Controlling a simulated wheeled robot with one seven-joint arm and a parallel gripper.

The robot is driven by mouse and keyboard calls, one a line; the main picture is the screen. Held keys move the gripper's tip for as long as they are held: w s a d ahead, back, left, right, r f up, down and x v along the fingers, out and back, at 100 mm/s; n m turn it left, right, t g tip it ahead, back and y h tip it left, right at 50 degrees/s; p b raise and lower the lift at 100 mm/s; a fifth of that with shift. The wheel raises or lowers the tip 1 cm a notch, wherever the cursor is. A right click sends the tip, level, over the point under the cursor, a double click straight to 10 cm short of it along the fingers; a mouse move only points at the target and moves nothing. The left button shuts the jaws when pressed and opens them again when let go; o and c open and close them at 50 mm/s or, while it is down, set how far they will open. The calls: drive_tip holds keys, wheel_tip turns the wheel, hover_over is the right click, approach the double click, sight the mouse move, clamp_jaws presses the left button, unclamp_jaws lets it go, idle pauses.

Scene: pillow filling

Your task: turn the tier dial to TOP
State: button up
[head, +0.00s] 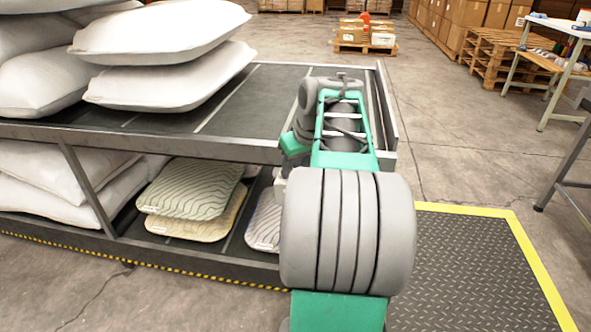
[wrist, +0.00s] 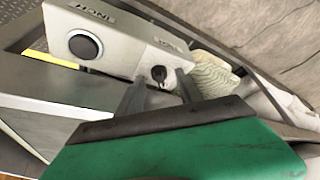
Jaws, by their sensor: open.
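In the wrist view a pale grey control panel (wrist: 122,38) carries a small dark knob, which looks like the tier dial (wrist: 158,73). A label above the knob is too blurred to read, so I cannot tell which tier it points to. My gripper (wrist: 161,80) is open. Its two dark fingers stand on either side of the knob in this view. I cannot tell whether they touch it. In the head view my arm hides the panel, the dial and the gripper.
A round dark button (wrist: 84,45) labelled INCH sits on the same panel. A two-level rack (head: 250,110) holds white pillows (head: 160,32) above, with patterned pillows (head: 192,190) below. A yellow-edged floor mat (head: 470,265) lies clear at right.

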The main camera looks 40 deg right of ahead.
drive_tip(key=shift+c, duration=0.3)
clamp_jaws()
drive_tip(key=shift+a+m, duration=0.1)
drive_tip(key=shift+m, duration=0.3)
drive_tip(key=m, duration=0.1)
drive_tip(key=m+h+p, duration=0.1)
drive_tip(key=m, duration=0.1)
drive_tip(key=shift+w+a+r+g+h, duration=0.1)
drive_tip(key=shift+r+g+h, duration=0.05)
drive_tip(key=shift+g+h, duration=0.15)
drive_tip(key=m+g+p, duration=0.1)
drive_tip(key=m+p, duration=0.1)
drive_tip(key=m, duration=0.2)
drive_tip(key=shift+a+h+p, duration=0.1)
drive_tip(key=shift+h+p, duration=0.3)
drive_tip(key=m+p, duration=0.2)
drive_tip(key=m+g+p, duration=0.1)
drive_tip(key=m+p, duration=0.1)
drive_tip(key=shift+w+m+g+h, duration=0.1)
drive_tip(key=shift+m+g+h, duration=0.2)
drive_tip(key=shift+h, duration=0.1)
drive_tip(key=shift+m+g+p, duration=0.7)
drive_tip(key=shift+m+p, duration=0.55)
drive_tip(key=shift+m, duration=0.55)
drive_tip(key=shift+f, duration=0.2)
